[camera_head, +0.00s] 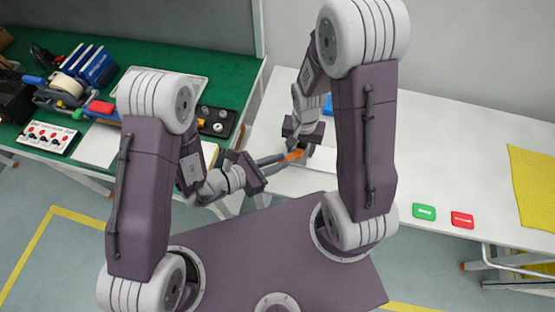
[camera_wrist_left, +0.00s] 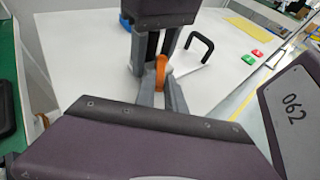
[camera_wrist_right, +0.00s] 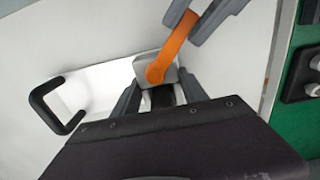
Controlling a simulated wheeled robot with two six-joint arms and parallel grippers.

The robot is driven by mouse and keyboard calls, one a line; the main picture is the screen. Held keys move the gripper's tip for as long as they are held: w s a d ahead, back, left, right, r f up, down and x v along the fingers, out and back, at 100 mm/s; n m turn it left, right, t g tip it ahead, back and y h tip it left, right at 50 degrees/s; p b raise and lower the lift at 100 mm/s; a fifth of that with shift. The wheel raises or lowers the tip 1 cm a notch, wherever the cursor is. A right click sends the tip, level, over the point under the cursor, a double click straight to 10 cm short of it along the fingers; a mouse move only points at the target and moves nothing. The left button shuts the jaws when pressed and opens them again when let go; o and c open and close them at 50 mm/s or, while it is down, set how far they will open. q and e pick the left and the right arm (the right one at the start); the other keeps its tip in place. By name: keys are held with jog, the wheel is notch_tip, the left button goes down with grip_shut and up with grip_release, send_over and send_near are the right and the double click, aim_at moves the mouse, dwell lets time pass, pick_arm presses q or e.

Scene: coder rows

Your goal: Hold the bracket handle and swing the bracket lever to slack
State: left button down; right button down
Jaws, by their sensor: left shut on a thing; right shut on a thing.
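The bracket is a pale plate (camera_wrist_right: 98,82) with a black loop handle (camera_wrist_right: 52,105) at one end and a grey block (camera_wrist_right: 150,66) at the other. An orange lever (camera_wrist_right: 172,50) slants up from the block. My left gripper (camera_head: 278,158) is shut on the lever's free end; the lever also shows between its fingers in the left wrist view (camera_wrist_left: 162,70). My right gripper (camera_wrist_right: 160,92) is shut at the grey block; its exact grip is partly hidden. The black loop handle (camera_wrist_left: 200,44) stands apart from both grippers. In the head view my right arm hides part of the bracket.
The white table (camera_head: 425,135) holds a blue piece (camera_head: 328,110), a green block (camera_head: 424,212), a red block (camera_head: 462,219) and a yellow mat (camera_head: 535,185). A green bench (camera_head: 220,80) at left carries tools and a switch box (camera_head: 47,137).

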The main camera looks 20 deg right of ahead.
pick_arm(q)
jog(key=c, duration=1.4)
grip_release()
jog(key=shift+w, duration=0.1)
